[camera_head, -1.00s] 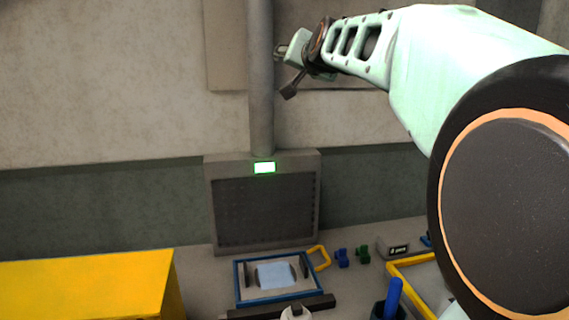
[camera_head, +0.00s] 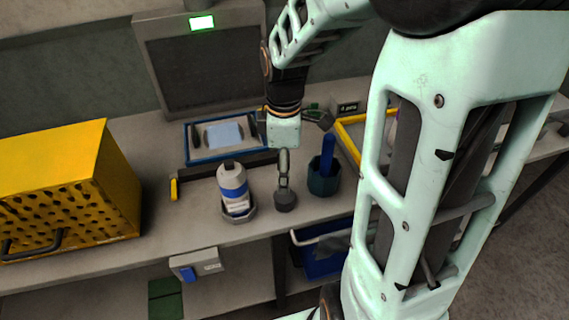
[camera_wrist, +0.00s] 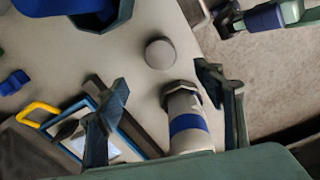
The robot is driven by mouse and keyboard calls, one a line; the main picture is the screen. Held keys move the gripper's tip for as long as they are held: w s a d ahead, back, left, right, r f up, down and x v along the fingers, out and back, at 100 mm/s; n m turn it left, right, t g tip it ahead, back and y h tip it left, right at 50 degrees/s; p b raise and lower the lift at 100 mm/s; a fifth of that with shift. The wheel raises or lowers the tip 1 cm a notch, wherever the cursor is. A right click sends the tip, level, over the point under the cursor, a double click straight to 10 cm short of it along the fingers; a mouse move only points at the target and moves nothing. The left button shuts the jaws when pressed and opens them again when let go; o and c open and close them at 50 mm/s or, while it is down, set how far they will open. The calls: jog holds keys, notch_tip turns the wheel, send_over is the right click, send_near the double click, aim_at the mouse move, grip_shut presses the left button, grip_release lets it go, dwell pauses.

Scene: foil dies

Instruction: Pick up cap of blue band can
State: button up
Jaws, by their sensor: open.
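The blue band can (camera_head: 233,192) is a pale bottle with a blue band. It stands upright in a dark holder (camera_head: 240,214) near the bench's front edge.
A dark cup with a blue handle (camera_head: 324,178) stands right of the can. A round grey object (camera_head: 285,201) lies between them. Behind are a blue-framed tray (camera_head: 188,150) and a dark panel (camera_head: 200,65). A yellow perforated box (camera_head: 60,185) is at left.

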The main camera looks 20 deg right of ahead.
send_over(285, 195)
jog(key=f, duration=0.3)
jog(key=s+f, duration=0.1)
jog(key=shift+a+f, duration=0.2)
jog(key=shift+f, duration=0.2)
jog(key=shift+w+d+f+b, duration=0.1)
jog(key=shift+w+f+b, duration=0.15)
jog(key=shift+f, duration=1.35)
jog(key=shift+w+d+f+b, duration=0.1)
jog(key=shift+w+f, duration=0.1)
jog(key=shift+f, duration=1.4)
jog(key=c, duration=0.9)
jog(key=shift+r, duration=0.1)
jog(key=shift+c, duration=0.2)
